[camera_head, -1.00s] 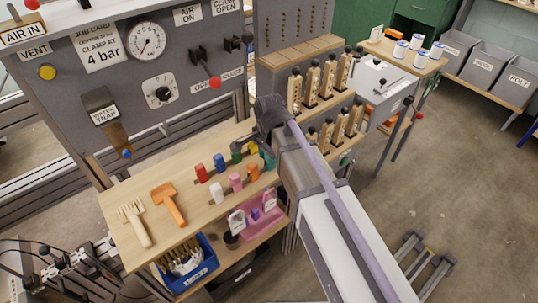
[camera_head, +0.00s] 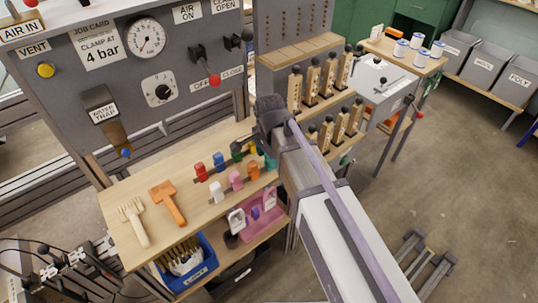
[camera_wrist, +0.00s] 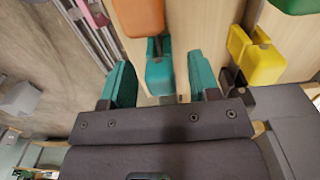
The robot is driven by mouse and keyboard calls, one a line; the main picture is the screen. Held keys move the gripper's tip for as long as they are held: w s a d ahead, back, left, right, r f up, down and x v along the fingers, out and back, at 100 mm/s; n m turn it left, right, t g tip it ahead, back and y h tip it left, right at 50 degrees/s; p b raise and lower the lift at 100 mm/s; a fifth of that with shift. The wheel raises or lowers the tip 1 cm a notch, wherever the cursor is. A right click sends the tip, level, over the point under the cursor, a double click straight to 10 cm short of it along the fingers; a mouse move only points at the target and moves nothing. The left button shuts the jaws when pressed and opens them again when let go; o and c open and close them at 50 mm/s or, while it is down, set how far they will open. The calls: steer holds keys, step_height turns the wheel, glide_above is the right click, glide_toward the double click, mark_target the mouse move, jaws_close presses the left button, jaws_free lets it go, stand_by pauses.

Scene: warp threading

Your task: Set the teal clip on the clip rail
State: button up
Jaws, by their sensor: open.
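The teal clip (camera_wrist: 160,74) shows in the wrist view between the two teal-padded fingers of my gripper (camera_wrist: 161,82). The fingers stand open on either side of it, with a gap visible at each side. In the head view a bit of teal (camera_head: 270,161) shows at the right end of the back row of clips, right beside my arm; I cannot tell whether it is the clip or a finger pad. My fingertips are mostly hidden there by my wrist. I cannot make out the clip rail clearly.
An orange clip (camera_wrist: 138,16) and a yellow clip (camera_wrist: 262,58) are close to my fingers. Red (camera_head: 201,172), blue (camera_head: 219,162), white (camera_head: 217,191) and pink (camera_head: 236,181) clips stand further left. Wooden pegs (camera_head: 312,76) stand behind. A pink holder (camera_head: 265,226) sits below.

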step_height(320, 180, up, 11)
steer(key=p, duration=1)
steer(key=shift+f, duration=0.15)
steer(key=shift+n, duration=1.1)
steer(key=s+d+n, duration=0.4)
steer(key=s+d, duration=0.1)
steer(key=d, duration=0.3)
steer(key=s+d+n, duration=0.4)
steer(key=s+d, duration=0.1)
steer(key=d, duration=0.3)
steer(key=shift+s+d+p, duration=0.25)
steer(key=shift+p, duration=0.15)
